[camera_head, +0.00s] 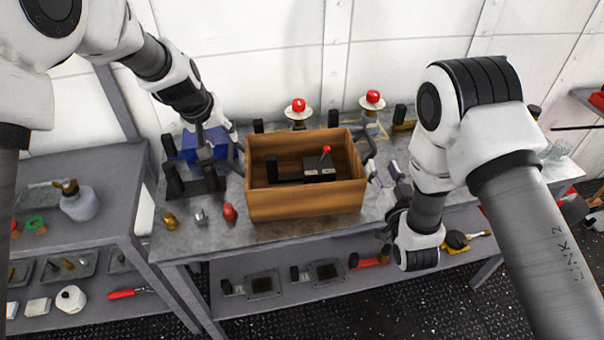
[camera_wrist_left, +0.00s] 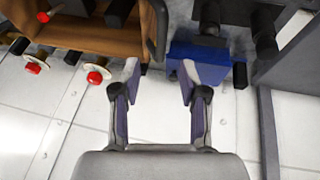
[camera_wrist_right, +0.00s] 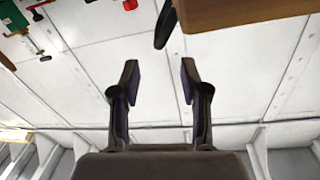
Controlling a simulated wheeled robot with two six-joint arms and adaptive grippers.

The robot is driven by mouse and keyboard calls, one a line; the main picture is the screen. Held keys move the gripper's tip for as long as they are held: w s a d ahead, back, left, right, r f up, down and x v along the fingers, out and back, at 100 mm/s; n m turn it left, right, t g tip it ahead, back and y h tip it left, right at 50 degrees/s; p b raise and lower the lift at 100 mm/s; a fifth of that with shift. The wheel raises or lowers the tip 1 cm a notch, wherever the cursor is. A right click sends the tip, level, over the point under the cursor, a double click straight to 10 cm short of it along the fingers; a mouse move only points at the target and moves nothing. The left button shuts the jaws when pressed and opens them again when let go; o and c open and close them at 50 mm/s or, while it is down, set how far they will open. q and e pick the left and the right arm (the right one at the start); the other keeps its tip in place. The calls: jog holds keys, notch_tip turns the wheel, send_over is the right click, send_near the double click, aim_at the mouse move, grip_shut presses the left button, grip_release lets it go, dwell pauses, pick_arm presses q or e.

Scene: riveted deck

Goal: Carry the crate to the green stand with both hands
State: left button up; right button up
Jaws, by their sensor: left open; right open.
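The brown wooden crate (camera_head: 305,200) stands on the metal workbench. A dark device with a red knob (camera_head: 325,150) lies inside it. Its right dark handle (camera_head: 368,147) shows in the head view and in the right wrist view (camera_wrist_right: 166,25). Its left handle (camera_wrist_left: 158,28) shows in the left wrist view. My left gripper (camera_head: 208,142) is open and empty, left of the crate, near its left handle. My right gripper (camera_head: 385,178) is open and empty, just right of the crate, partly hidden by my arm. I cannot make out a green stand in the head view.
A blue box (camera_head: 205,143) sits left of the crate, close to my left gripper. Red-topped items (camera_head: 298,106) stand behind the crate. Small brass, silver and red pieces (camera_head: 229,211) lie in front. A grey shelf unit (camera_head: 115,190) with a bottle stands at the left.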

aim_at(230, 147)
pick_arm(q)
jog(key=x, duration=0.8)
jog(key=shift+w, duration=0.2)
pick_arm(e)
jog(key=w, duration=0.5)
jog(key=w+a, duration=0.1)
jog(key=w, duration=0.2)
jog(key=shift+f, duration=0.25)
pick_arm(q)
grip_shut()
pick_arm(e)
jog(key=shift+s, duration=0.1)
grip_shut()
pick_arm(q)
jog(key=shift+r, duration=0.15)
pick_arm(e)
jog(key=shift+r, duration=0.15)
